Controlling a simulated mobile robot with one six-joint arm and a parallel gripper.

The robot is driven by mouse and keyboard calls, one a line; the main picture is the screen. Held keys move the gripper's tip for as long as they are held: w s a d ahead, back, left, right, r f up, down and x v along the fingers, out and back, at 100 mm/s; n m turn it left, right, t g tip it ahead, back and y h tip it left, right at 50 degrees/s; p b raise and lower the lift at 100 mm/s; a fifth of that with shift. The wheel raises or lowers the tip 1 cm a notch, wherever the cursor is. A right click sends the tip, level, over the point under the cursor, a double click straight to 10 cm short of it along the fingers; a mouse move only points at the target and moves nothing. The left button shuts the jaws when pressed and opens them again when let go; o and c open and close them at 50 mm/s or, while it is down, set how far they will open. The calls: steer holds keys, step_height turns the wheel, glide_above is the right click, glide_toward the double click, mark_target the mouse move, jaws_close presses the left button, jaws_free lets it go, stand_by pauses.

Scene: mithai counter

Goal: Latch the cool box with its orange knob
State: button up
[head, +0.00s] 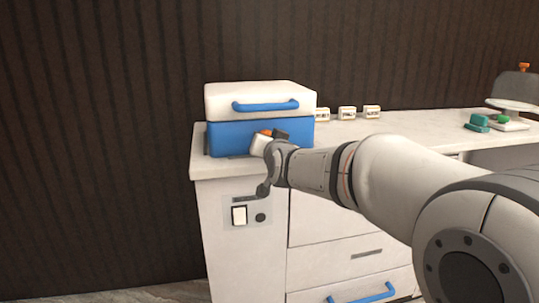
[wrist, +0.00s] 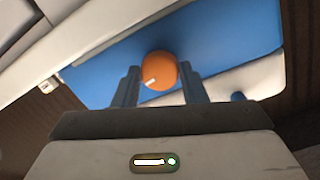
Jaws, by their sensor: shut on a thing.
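The cool box (head: 231,138) has a blue body and a white lid (head: 260,95) with a blue handle (head: 265,105). It stands on the left end of the white counter, and its lid is down. The orange knob (wrist: 159,70) is on the blue front of the box (wrist: 225,45), with a small white mark on its face. My gripper (wrist: 160,88) is at the front of the box, its two dark fingers on either side of the knob and shut on it. In the head view my gripper (head: 270,143) hides most of the knob.
Several small labelled cards (head: 347,113) stand at the back of the counter (head: 420,125). A green-teal item (head: 477,123) and a scale (head: 515,105) are at the right. Drawers with a blue handle (head: 362,294) and a switch plate (head: 239,215) are below.

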steer(key=shift+m+b, duration=1)
steer(key=shift+b, duration=0.3)
steer(key=shift+r, duration=0.1)
steer(key=o, duration=1)
steer(key=shift+c, duration=0.2)
steer(key=p+v, duration=0.1)
steer(key=v, duration=0.6)
steer(key=shift+s+d+p, duration=0.25)
steer(key=shift+s+p, duration=0.05)
steer(key=shift+s, duration=0.1)
